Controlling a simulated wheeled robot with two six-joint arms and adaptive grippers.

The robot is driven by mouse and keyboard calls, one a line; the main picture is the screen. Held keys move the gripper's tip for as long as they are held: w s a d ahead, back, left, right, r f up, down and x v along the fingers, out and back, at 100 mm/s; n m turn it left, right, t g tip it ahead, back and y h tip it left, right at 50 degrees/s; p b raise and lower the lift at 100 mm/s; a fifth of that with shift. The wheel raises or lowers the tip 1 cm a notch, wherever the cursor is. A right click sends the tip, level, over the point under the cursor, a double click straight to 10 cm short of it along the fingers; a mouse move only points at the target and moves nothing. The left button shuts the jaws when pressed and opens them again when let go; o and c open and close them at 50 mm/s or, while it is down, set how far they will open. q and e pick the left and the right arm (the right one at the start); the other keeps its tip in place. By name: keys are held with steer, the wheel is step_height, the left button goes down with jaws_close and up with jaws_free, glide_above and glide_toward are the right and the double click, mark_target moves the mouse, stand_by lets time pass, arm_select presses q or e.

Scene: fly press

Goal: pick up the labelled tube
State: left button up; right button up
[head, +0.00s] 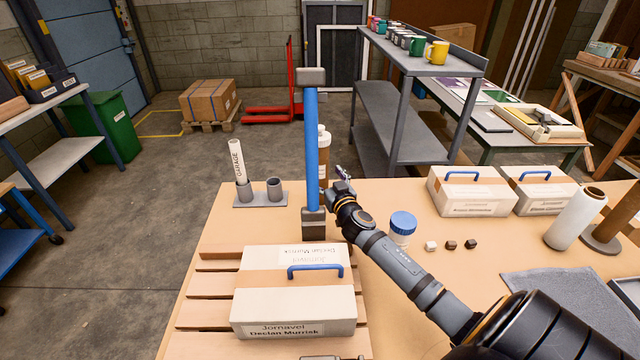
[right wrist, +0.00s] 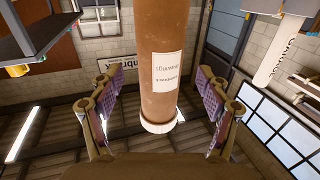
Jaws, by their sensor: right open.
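A brown tube with a white printed label and white end cap stands upright in the right wrist view (right wrist: 160,60). In the head view the brown tube (head: 324,168) shows beside a blue upright bar that hides much of it. My right gripper (head: 338,188) is at the tube. In the right wrist view my right gripper (right wrist: 162,95) is open, its fingers on either side of the tube with gaps showing. A white tube marked GARAGE (head: 236,160) leans in a grey holder (head: 262,199); a white tube also shows in the right wrist view (right wrist: 281,48). My left gripper is out of view.
The blue bar (head: 312,150) stands close by. A white box with a blue handle (head: 290,312) lies on a slatted pallet (head: 200,315) in front. A blue-lidded jar (head: 402,226) and small cubes sit to the right. The table (head: 400,195) is bare at its back middle.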

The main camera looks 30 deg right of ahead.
mark_target(323, 171)
steer(key=p+x, duration=0.1)
steer(key=x, duration=0.3)
steer(key=shift+w, duration=0.4)
steer(key=shift+r, duration=0.1)
jaws_close()
